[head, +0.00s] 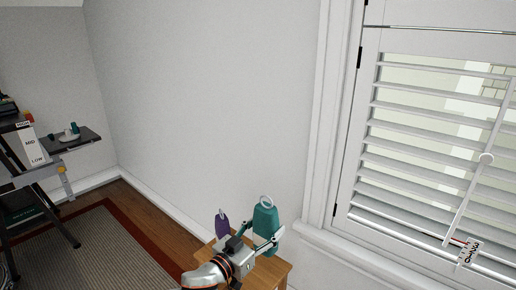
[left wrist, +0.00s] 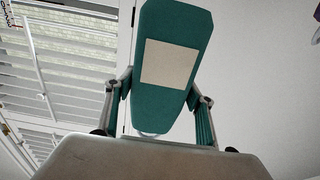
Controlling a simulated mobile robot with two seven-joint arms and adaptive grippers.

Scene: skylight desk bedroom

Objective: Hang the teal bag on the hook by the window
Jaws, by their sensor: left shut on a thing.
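The teal bag (head: 265,216) is upright with a pale ring at its top, above a small wooden table in the head view. My left gripper (head: 259,244) is shut on its lower part. In the left wrist view the teal bag (left wrist: 176,25) fills the middle, with a beige patch on its face and a finger of the gripper (left wrist: 158,108) on either side. My right gripper is not in view.
The small wooden table (head: 284,272) is partly hidden by my arm. A purple bag (head: 222,224) with a ring is left of the teal one. A desk (head: 75,139) is far left.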

